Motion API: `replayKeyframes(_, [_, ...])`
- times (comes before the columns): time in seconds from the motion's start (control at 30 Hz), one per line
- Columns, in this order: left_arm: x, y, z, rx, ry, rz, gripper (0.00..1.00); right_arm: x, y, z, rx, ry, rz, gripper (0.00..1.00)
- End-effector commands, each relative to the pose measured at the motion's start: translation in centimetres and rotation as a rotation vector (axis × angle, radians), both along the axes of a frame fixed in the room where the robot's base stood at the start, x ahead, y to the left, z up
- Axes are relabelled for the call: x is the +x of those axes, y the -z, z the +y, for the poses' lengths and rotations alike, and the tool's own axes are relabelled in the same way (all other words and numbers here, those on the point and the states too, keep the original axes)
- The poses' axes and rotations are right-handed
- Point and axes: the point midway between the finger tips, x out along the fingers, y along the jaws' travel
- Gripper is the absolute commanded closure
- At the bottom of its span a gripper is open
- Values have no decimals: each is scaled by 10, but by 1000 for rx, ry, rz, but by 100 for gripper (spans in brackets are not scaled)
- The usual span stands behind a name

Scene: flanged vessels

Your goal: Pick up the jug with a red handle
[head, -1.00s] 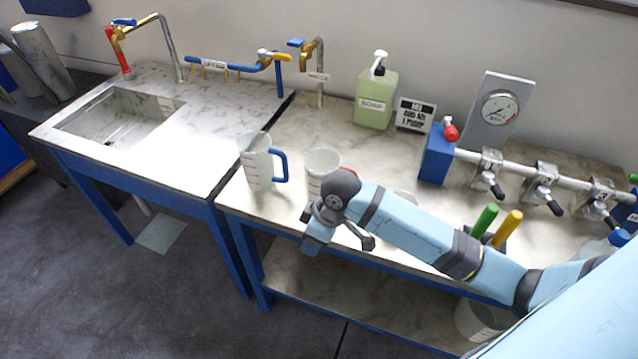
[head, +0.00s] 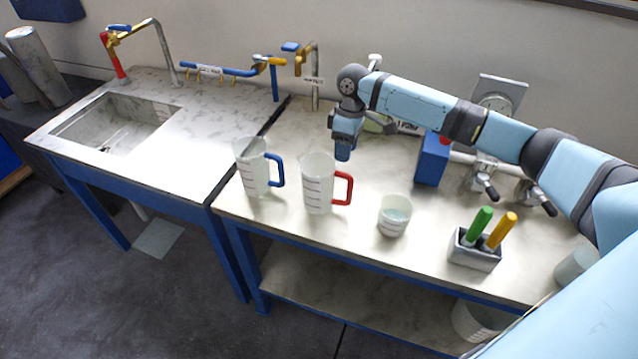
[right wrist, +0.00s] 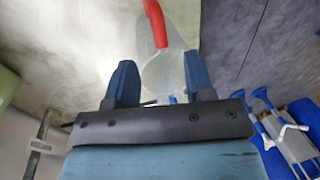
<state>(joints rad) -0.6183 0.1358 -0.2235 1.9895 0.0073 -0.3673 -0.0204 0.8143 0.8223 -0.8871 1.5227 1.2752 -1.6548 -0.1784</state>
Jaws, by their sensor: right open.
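The jug with a red handle (head: 317,184) stands upright on the bench in the head view, its handle (head: 343,188) on its right side. My right gripper (head: 343,152) is above and behind the jug, apart from it. In the right wrist view the gripper (right wrist: 160,84) is open, with two blue fingers apart and nothing held. The red handle (right wrist: 156,24) shows beyond and between the fingertips, with part of the clear jug (right wrist: 168,72) behind. My left gripper is not in view.
A jug with a blue handle (head: 253,168) stands close on the left. A small beaker (head: 395,215) and a grey holder (head: 473,255) with green and yellow handles stand to the right. A soap bottle (head: 378,122) is behind my arm. The sink (head: 115,125) is far left.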

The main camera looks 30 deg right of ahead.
Motion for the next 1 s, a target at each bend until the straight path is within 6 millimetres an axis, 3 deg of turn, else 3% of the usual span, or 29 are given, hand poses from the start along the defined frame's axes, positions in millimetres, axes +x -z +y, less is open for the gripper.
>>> replayKeyframes(0.1, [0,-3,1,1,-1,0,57,-3,18,3,-1,1,2,51])
replayKeyframes(0.37, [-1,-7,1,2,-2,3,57,-5,37,6,0,-1,2,51])
replayKeyframes(0.6, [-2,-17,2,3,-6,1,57,-9,71,10,0,0,0,51])
replayKeyframes(0.9, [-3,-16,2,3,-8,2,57,-10,80,11,-1,-1,-1,51])
replayKeyframes(0.93, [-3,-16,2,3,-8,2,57,-10,80,11,-1,-1,-1,54])
replayKeyframes(1.0, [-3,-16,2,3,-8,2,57,-10,80,11,-1,-1,-1,70])
